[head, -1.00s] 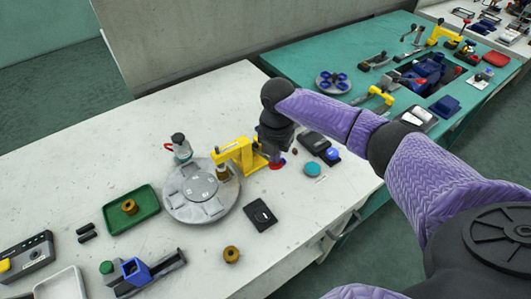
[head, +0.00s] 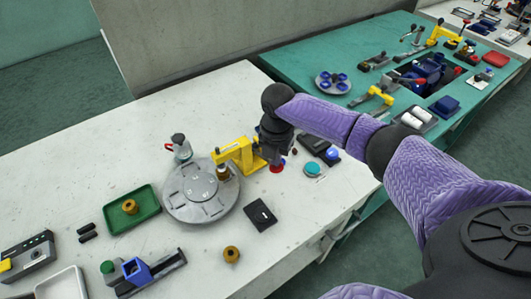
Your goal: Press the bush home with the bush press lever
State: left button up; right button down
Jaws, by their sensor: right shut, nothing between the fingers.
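The yellow bush press (head: 232,152) stands at the back edge of the grey round turntable (head: 178,207), its head over the turntable's right side. A brass-coloured bush (head: 223,172) shows under the press head; how deep it sits I cannot tell. My right gripper (head: 274,160) is shut, just right of the press, by a red part (head: 278,168) that may be the lever's knob. The gripper hides most of the lever, and I cannot tell whether they touch. My left gripper is not in view.
A green tray (head: 152,217) with a brass bush stands left of the turntable, and another bush (head: 231,254) lies in front. A black plate (head: 260,215), a teal disc (head: 312,169) and a black box with a blue button (head: 332,154) lie to the right.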

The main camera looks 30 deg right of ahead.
jog(key=shift+s+f+p, duration=0.25)
jog(key=shift+f+p, duration=0.15)
jog(key=shift+f, duration=0.2)
dwell(1.9)
dwell(0.6)
jog(key=shift+r+p, duration=0.75)
jog(key=shift+w+r+p, duration=0.25)
jog(key=shift+r+p, duration=0.45)
jog(key=shift+r, duration=0.2)
jog(key=shift+w+r+p, duration=0.2)
jog(key=shift+r+p, duration=0.5)
jog(key=shift+r, duration=0.2)
notch_tip(320, 180, up, 17)
jog(key=p, duration=1.7)
jog(key=shift+f, duration=0.15)
